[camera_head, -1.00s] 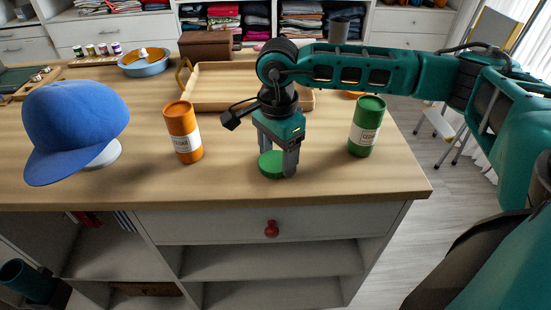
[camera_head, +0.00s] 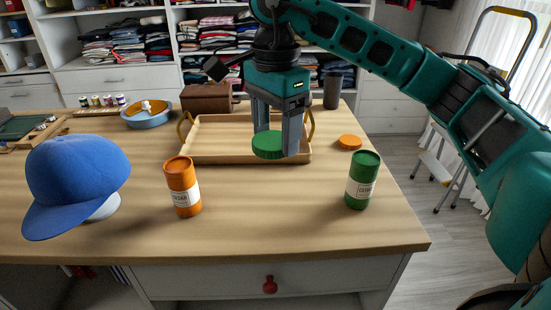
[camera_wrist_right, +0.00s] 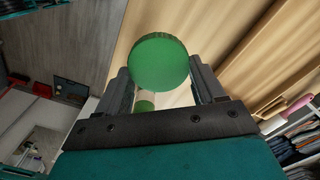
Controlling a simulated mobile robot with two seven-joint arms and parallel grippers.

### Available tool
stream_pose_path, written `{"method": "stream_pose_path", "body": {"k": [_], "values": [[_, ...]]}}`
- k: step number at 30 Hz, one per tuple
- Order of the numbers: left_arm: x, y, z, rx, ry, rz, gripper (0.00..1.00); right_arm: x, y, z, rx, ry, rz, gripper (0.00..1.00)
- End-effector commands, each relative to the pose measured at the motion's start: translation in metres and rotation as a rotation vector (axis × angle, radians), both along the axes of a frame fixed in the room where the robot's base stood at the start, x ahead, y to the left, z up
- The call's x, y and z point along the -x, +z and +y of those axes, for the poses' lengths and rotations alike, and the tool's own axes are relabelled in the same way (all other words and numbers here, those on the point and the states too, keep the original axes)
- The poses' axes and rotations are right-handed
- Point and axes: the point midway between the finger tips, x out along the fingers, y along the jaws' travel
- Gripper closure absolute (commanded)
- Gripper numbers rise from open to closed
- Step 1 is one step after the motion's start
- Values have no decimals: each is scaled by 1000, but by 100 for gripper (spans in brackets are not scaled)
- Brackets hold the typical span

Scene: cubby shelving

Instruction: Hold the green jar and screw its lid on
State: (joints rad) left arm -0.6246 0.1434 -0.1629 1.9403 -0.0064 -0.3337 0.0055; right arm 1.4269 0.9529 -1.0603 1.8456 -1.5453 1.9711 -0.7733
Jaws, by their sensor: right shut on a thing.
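In the right wrist view the lid (camera_wrist_right: 159,62) sits between the two fingers. The green jar (camera_head: 361,183), with a pale label, stands upright on the table to the right of the lid and apart from it. A small green shape shows below the lid in the right wrist view, too small to name surely. My left gripper is not in view.
An orange jar (camera_head: 183,187) stands left of centre. A blue cap (camera_head: 75,180) rests on a pale stand at the left. Behind are a wooden tray (camera_head: 215,157), an orange lid (camera_head: 350,142), a brown box (camera_head: 207,98) and a dark cup (camera_head: 332,90). The table between the jars is clear.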

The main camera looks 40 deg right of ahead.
Motion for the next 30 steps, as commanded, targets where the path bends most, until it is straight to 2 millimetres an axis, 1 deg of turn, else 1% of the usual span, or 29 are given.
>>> {"method": "stream_pose_path", "body": {"k": [1,3,6,20,23,26,29,30], "values": [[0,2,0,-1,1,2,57,-1,8,0,0,-1,-2,60],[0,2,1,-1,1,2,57,0,15,0,0,-1,-1,60],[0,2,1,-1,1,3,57,0,20,0,-1,-1,0,60],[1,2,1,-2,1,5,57,0,20,0,0,8,1,60],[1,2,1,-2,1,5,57,-1,12,4,3,70,4,60],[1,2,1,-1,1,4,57,-4,-5,12,7,217,7,60],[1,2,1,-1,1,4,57,-6,-31,23,11,438,10,60],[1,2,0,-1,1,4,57,-6,-42,29,12,538,11,60]]}}
